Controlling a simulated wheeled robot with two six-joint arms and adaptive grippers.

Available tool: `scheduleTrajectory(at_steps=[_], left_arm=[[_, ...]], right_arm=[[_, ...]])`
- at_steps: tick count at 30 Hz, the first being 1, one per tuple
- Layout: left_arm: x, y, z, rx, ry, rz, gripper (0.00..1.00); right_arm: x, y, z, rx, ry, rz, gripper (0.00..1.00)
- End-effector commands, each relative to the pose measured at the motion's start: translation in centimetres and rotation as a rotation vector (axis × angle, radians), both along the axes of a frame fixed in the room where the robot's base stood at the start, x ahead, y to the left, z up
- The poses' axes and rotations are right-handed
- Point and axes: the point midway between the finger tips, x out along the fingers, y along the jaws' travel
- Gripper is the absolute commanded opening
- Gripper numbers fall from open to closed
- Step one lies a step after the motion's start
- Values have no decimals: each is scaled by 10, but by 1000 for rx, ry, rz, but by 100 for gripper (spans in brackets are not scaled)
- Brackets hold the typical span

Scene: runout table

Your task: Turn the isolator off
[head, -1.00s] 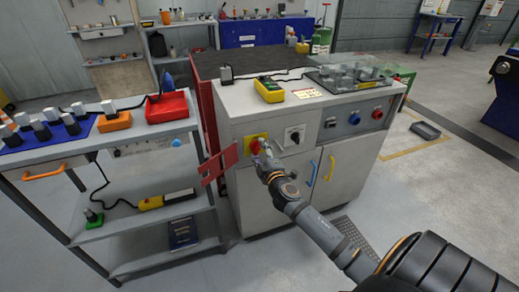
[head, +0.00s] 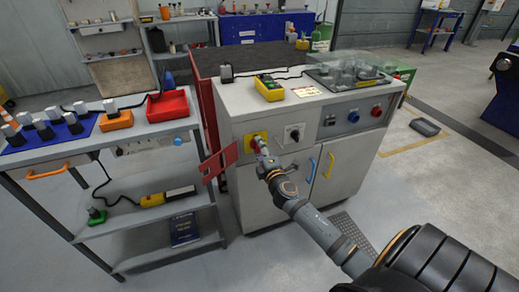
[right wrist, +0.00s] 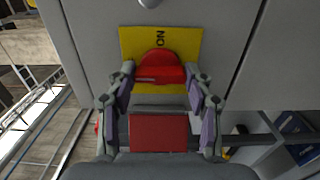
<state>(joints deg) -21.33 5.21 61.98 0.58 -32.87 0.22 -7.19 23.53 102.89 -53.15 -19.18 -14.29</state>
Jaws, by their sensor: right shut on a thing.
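The isolator is a red knob (right wrist: 160,67) on a yellow plate (right wrist: 190,40) marked ON. In the head view the yellow plate (head: 247,141) is on the front of the grey cabinet, and the knob is partly hidden by my right gripper (head: 261,153). In the right wrist view my right gripper (right wrist: 161,82) has one finger on each side of the knob and is shut on it. The ON marking reads sideways there. A red hinged cover (head: 219,162) stands swung out left of the isolator. My left gripper is not in view.
The grey cabinet (head: 270,196) has a black selector switch (head: 293,134) right of the isolator and blue and yellow door handles below. A shelf trolley (head: 150,214) with tools stands close on the left.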

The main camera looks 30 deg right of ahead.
Motion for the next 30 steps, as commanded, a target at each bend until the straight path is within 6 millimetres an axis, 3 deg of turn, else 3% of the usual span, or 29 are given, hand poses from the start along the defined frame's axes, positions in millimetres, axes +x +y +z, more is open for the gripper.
scheduleTrajectory(at_steps=[7, 8, 12, 23, 26, 30], left_arm=[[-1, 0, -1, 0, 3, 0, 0], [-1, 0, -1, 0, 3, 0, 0], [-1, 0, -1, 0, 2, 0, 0], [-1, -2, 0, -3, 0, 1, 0], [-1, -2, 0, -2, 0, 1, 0], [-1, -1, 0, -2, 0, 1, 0]], right_arm=[[0, 0, -2, 2, 1, 1, 20], [0, 0, -2, 2, 1, 1, 56], [0, 0, -1, 2, 1, 1, 75], [-4, 1, -1, 1, 2, 0, 75], [-18, 4, -2, 1, 3, 1, 75], [-51, 13, -2, -1, 5, 4, 75]])
